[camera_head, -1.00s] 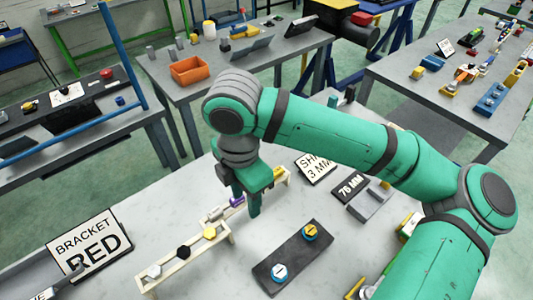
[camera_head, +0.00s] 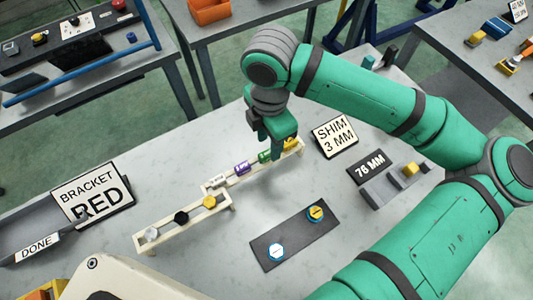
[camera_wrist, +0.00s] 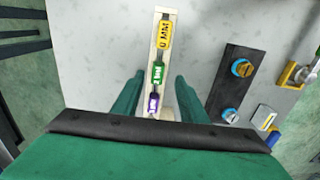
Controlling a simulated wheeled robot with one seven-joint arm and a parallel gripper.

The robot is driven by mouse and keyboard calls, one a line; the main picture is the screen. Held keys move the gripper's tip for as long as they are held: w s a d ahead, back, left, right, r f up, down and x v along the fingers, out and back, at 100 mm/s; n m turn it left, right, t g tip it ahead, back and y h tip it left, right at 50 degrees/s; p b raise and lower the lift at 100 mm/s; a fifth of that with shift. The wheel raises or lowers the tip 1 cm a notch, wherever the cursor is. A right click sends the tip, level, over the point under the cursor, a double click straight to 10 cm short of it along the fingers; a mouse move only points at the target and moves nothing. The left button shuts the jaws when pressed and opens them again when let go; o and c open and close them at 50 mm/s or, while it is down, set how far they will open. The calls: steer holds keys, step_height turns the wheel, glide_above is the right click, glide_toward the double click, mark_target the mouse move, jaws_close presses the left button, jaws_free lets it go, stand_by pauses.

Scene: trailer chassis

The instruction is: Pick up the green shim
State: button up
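The green shim (camera_head: 264,156) sits in a pale rack, between a purple shim (camera_head: 242,168) and a yellow shim (camera_head: 291,144). In the wrist view the green shim (camera_wrist: 158,73) lies in line with the gap between my fingers, with the yellow shim above it and the purple one below. My gripper (camera_head: 270,137) is over the rack, fingers pointing down, and partly overlaps the green shim's end. In the wrist view my gripper (camera_wrist: 158,95) is open, one finger on each side of the rack, with nothing held. Whether the fingers touch the shim cannot be told.
A second pale rack (camera_head: 186,230) with several knobs stands in front. A dark plate (camera_head: 296,236) with two round pieces lies to the right. Signs reading SHIM 3 MM (camera_head: 334,135) and 76 MM (camera_head: 367,167) stand beyond.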

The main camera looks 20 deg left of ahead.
mark_target(266, 153)
steer(key=shift+a+f, duration=0.15)
steer(key=shift+f, duration=1.1)
steer(key=shift+a+f, duration=0.15)
steer(key=shift+f, duration=1.05)
steer(key=shift+s, duration=0.15)
jaws_close()
steer(key=shift+r, duration=0.15)
step_height(266, 153, up, 10)
steer(key=shift+a, duration=0.1)
